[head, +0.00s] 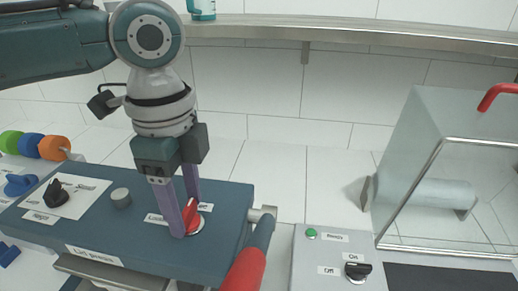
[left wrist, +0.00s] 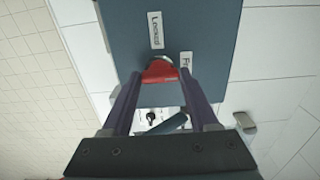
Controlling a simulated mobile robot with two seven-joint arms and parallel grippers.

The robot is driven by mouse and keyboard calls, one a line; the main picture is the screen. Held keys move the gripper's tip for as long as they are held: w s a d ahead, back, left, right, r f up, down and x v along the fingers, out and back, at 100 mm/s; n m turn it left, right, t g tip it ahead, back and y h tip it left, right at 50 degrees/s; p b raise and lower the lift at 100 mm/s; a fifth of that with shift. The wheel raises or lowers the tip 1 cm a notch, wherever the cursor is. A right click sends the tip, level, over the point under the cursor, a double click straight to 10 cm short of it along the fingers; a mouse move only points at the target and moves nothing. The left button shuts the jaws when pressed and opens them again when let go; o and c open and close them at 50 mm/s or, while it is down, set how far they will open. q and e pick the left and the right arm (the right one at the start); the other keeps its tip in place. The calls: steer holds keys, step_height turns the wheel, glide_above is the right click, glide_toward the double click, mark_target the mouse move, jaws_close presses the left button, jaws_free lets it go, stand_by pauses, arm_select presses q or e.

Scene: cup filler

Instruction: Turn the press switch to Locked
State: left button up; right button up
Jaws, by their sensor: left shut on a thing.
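The press switch is a red knob (head: 194,219) on top of the blue-grey lid press (head: 108,231). The knob also shows in the left wrist view (left wrist: 160,73). A "Locked" label (left wrist: 154,30) and a partly covered "Free" label (left wrist: 187,63) lie beside it. Which label the knob points to, I cannot tell for sure. My left gripper (head: 184,226) reaches down from above, with its two purple fingers on either side of the knob, shut on it. The fingers hide part of the knob and labels in the head view. My right gripper is not in view.
A lever with a red grip (head: 245,270) stands at the press's right side. A black knob (head: 57,192) and a grey button (head: 121,197) sit on the press to the left. A control box (head: 325,262) and a clear-sided cover (head: 455,165) are at the right.

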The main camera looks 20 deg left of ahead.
arm_select(q)
steer(key=c, duration=0.4)
steer(key=shift+r+n+p, duration=0.25)
steer(key=shift+n+p, duration=0.25)
steer(key=shift+p, duration=0.45)
steer(key=n+p, duration=0.4)
steer(key=shift+s+p, duration=0.1)
steer(key=shift+p, duration=0.25)
steer(key=shift+n+p, duration=0.8)
steer(key=shift+n, duration=0.2)
steer(key=n+p, duration=0.3)
steer(key=n, duration=0.2)
steer(key=shift+d+p, duration=0.1)
steer(key=shift+p, duration=0.2)
steer(key=n+p, duration=0.1)
steer(key=n, duration=0.2)
steer(key=shift+f, duration=0.1)
steer(key=shift+f+n+p, duration=0.1)
steer(key=shift+n+p, duration=0.55)
steer(key=shift+n, duration=0.75)
